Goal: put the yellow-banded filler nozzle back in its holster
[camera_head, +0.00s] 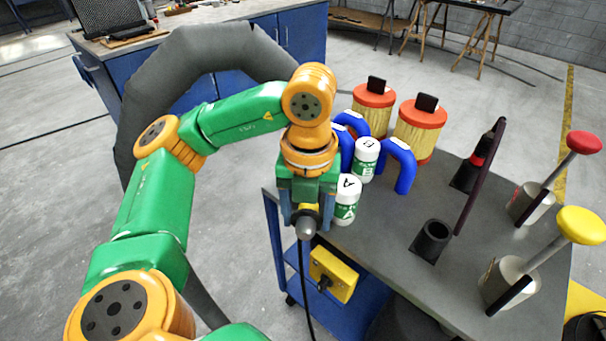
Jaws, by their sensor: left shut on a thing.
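My left gripper (306,205) points down at the left edge of the cart top and is shut on the yellow-banded filler nozzle (306,228). A little yellow shows between the fingers, with a grey rounded end below. Most of the nozzle is hidden by the gripper. A black hose (304,280) hangs below it. An empty-looking black round holster (433,241) stands on the cart top to the right. A second black holster (465,177) farther back holds a red-banded nozzle (478,158). My right gripper is not in view.
White bottles A (346,205) and B (366,160), blue curved pipes (405,172) and red-capped filters (420,130) crowd the cart's (375,240) back left. Red (584,143) and yellow (582,226) knobbed levers rise at right.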

